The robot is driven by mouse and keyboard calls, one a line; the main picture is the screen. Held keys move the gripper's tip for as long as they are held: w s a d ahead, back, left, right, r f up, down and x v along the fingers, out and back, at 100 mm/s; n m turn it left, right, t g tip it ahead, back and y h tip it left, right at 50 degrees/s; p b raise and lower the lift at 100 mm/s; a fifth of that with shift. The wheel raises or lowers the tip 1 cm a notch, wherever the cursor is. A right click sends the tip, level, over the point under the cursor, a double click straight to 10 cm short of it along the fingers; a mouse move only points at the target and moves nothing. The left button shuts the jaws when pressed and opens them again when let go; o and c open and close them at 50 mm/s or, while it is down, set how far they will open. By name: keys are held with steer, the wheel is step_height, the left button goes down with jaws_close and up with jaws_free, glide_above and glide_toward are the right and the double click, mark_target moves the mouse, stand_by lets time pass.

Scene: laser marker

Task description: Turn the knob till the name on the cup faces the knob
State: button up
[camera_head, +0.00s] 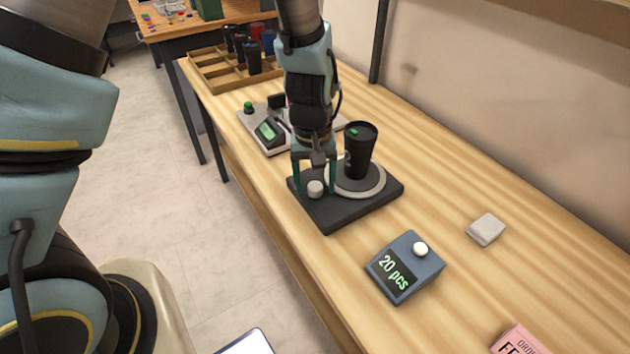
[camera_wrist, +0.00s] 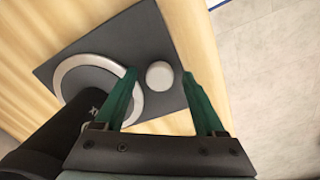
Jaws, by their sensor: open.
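The knob (camera_head: 315,188) is a small pale round knob on a dark square base (camera_head: 345,212). It also shows in the wrist view (camera_wrist: 159,75). A black cup (camera_head: 360,155) with a lid stands upright on the light ring of the turntable (camera_head: 372,188) on the same base. In the wrist view the cup (camera_wrist: 60,132) lies left of my gripper, with a small part of pale lettering at its edge. The full name cannot be read. My gripper (camera_head: 315,185) is open, its green fingers on either side of the knob; contact cannot be told. The wrist view shows both fingers (camera_wrist: 160,75).
A device with a green screen (camera_head: 268,132) stands behind the base. A counter reading "20 pcs" (camera_head: 404,267) stands in front, with a light grey block (camera_head: 486,229) and a pink box (camera_head: 518,340) to the right. A wooden tray (camera_head: 215,72) holds several cups at the back.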

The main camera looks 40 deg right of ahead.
mark_target(313, 186)
step_height(313, 186, up, 11)
steer(key=b, duration=0.1)
steer(key=shift+a, duration=0.15)
stand_by(0.4)
steer(key=shift+w+f, duration=0.1)
steer(key=shift+f, duration=0.05)
steer(key=w+a+r+n, duration=0.1)
steer(key=w+a+n, duration=0.1)
steer(key=w+a, duration=0.55)
steer(key=w+a+r+n, duration=0.1)
steer(key=w+a, duration=0.4)
steer(key=a, duration=0.5)
steer(key=a+r+n+t, duration=0.1)
steer(key=a+n, duration=0.1)
steer(key=a, duration=1.5)
steer(key=shift+w+a+n+t, duration=0.2)
steer(key=shift+n+t, duration=0.1)
steer(key=shift+t, duration=0.1)
